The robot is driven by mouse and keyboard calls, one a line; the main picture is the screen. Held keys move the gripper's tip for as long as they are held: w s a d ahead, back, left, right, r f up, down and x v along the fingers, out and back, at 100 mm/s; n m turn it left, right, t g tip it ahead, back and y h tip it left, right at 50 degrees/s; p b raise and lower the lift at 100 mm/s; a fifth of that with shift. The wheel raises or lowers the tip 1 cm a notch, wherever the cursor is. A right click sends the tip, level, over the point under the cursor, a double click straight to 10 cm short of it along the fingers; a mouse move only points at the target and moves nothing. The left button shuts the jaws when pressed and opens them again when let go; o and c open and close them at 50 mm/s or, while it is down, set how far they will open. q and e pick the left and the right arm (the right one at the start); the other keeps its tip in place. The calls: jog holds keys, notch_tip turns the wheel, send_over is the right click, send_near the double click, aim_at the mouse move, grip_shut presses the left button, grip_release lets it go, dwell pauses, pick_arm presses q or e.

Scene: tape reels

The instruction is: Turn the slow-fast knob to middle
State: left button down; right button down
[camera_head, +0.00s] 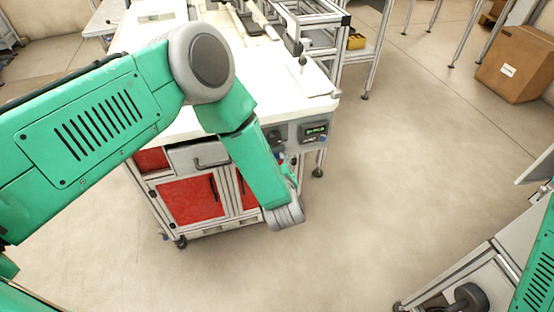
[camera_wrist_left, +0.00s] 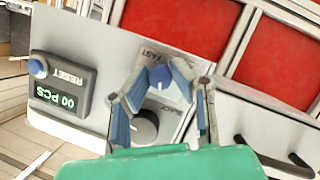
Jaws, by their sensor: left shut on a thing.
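My left gripper (camera_wrist_left: 161,74) shows in the left wrist view with its two blue-padded fingers on either side of a small blue knob (camera_wrist_left: 160,79). It is shut on this knob, which has a white pointer mark and sits on a light panel beside the printed word FAST. The picture is upside down for parts of the lettering. In the head view my green left arm reaches down to the cabinet's front panel, and its wrist hides the knob and most of the gripper. My right gripper is not seen; only part of my right arm shows at the lower right edge.
A larger dark round knob (camera_wrist_left: 146,127) lies just below the blue one, between the fingers. A RESET box (camera_wrist_left: 62,88) with a green-digit display is to the left. Red cabinet doors (camera_head: 187,200) and a drawer handle (camera_head: 211,162) are close by.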

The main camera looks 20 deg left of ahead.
pick_arm(q)
jog(key=shift+r+m+g+y, duration=0.1)
jog(key=shift+m+g+y, duration=0.55)
jog(key=shift+m, duration=0.65)
jog(key=c, duration=1.4)
grip_release()
jog(key=shift+d, duration=0.1)
jog(key=v, duration=1.2)
jog(key=shift+w, duration=0.1)
